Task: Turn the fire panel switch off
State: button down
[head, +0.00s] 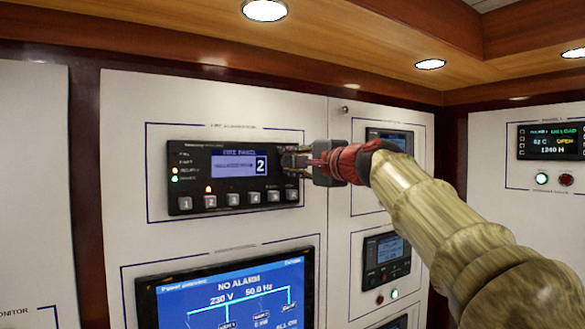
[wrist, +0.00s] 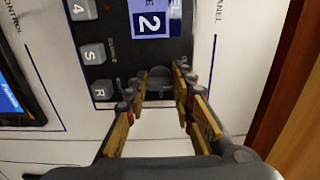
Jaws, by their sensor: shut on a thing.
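The fire panel (head: 234,183) is a black unit on a white wall cabinet, with a blue-white screen labelled FIRE PANEL, a large "2" and a row of grey numbered buttons. It shows turned on its side in the wrist view (wrist: 122,63). Its switch (wrist: 160,74) is a dark rounded knob at the panel's edge, past the screen and buttons. My gripper (head: 291,160) is at the right end of the panel and hides the switch in the head view. In the wrist view its fingers (wrist: 157,87) are closed around the knob, one on each side. The knob's exact angle is hard to tell.
A large monitor (head: 228,294) reading NO ALARM sits below the fire panel. Smaller black units (head: 386,258) are on the cabinet door to the right. Another panel (head: 549,140) with lit lamps is at the far right. My arm comes in from the lower right.

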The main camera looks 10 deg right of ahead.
jog(key=shift+f, duration=0.1)
dwell(0.4)
jog(key=c, duration=1.5)
grip_release()
jog(key=v, duration=1.2)
